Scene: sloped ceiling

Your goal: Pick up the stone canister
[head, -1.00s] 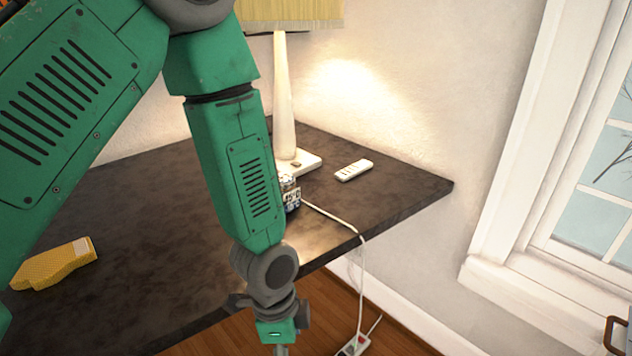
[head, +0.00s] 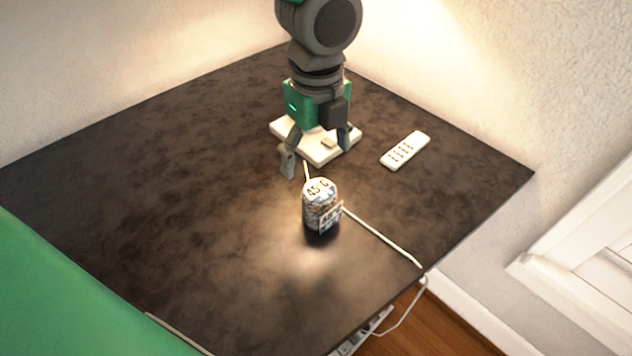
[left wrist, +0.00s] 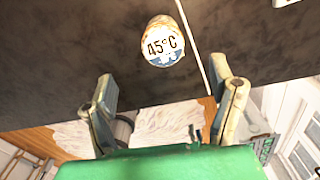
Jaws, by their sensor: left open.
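The stone canister (head: 321,207) is a small cylinder with a stone-like patterned side and a pale lid marked "45°C". It stands upright on the dark tabletop (head: 180,190), near the middle of the head view. In the left wrist view the canister (left wrist: 163,42) shows lid-on at the top centre, beyond the fingers. My left gripper (head: 317,158) is open and empty, above the table and just behind the canister in the head view. In the left wrist view its two fingers (left wrist: 167,100) are spread apart, and nothing lies between them. My right gripper is not in view.
A white lamp base (head: 312,143) is behind my left gripper. A white remote (head: 405,150) lies to its right. A white cord (head: 380,238) runs past the canister and over the table edge. The table's left part is clear.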

